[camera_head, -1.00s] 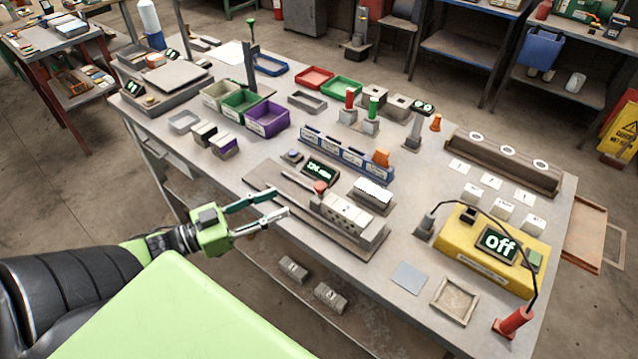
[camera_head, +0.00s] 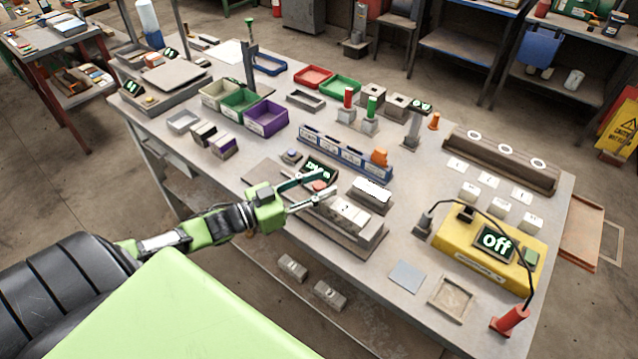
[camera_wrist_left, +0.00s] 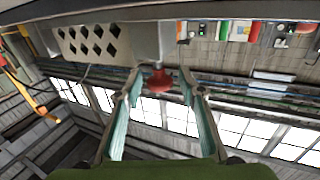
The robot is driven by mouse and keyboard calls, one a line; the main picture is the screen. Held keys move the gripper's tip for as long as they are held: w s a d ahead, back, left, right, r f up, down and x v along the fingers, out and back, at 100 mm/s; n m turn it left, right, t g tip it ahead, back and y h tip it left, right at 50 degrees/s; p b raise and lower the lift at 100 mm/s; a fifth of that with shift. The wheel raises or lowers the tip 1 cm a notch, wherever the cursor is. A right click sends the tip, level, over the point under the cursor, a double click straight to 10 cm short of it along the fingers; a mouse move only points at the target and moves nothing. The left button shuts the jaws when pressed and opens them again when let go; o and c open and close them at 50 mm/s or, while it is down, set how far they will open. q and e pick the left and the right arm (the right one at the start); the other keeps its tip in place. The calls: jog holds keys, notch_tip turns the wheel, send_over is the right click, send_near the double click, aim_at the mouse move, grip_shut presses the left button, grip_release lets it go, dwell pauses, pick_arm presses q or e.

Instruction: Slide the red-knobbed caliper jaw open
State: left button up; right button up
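The caliper (camera_head: 352,217) lies along the front of the bench, a grey block fixture with a dark display (camera_head: 318,169) behind it. Its red knob (camera_head: 319,186) sits at the left end of the block. My left gripper (camera_head: 322,187) is open, with its fingers reaching to either side of the knob in the head view. In the left wrist view the red knob (camera_wrist_left: 159,80) shows between the two spread fingertips (camera_wrist_left: 160,82), with gaps at both sides. The display's reading is partly hidden by a finger. My right gripper is in neither view.
Behind the caliper is a blue labelled rack (camera_head: 345,156) with an orange piece on it. A yellow box (camera_head: 490,248) reading "off" stands to the right with a cable. Coloured bins (camera_head: 266,118) stand at the left. The bench front edge runs below my left arm.

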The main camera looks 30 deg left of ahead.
pick_arm(q)
grip_shut()
jog(key=a, duration=0.3)
jog(key=a+b, duration=0.1)
jog(key=a, duration=0.1)
jog(key=shift+w+a, duration=0.25)
jog(key=shift+a, duration=0.1)
grip_release()
jog(key=v, duration=1.2)
dwell(0.5)
